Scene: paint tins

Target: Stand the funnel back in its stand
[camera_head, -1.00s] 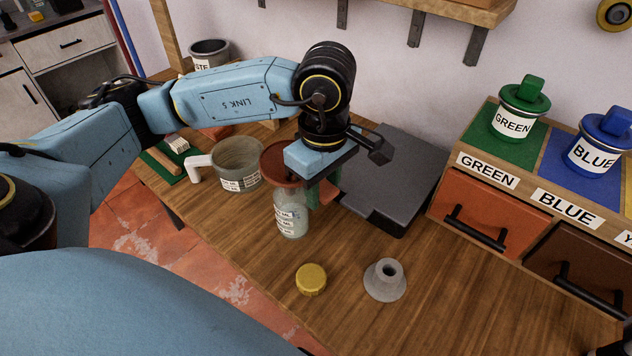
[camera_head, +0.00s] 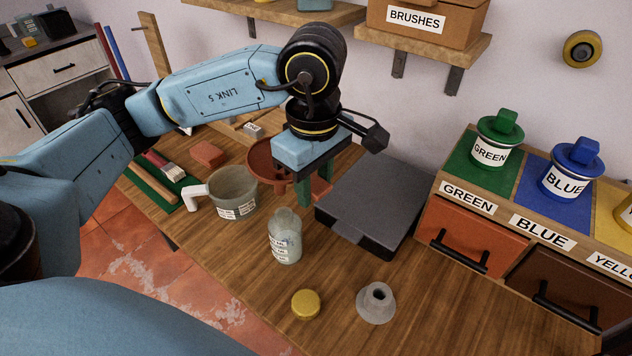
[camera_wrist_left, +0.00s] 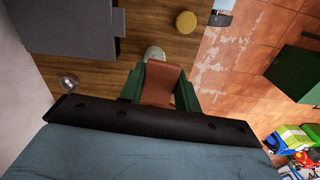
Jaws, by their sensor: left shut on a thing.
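The reddish-brown funnel (camera_head: 268,158) has its wide bowl to the left of my left gripper (camera_head: 304,192). My green left fingers are shut on its flat handle, which also shows between the fingers in the left wrist view (camera_wrist_left: 160,83). The funnel is held above the table, behind the clear labelled bottle (camera_head: 285,238) and apart from it. A grey conical piece with a round hole on top (camera_head: 376,302), which looks like the stand, sits upright at the front of the table. Its hole looks empty. My right gripper is not in view.
A yellow lid (camera_head: 305,304) lies between the bottle and the table's front edge. A dark grey flat case (camera_head: 372,205) lies right of the gripper. A handled pot (camera_head: 233,190) stands at left. Drawers with paint tins (camera_head: 497,140) stand at right.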

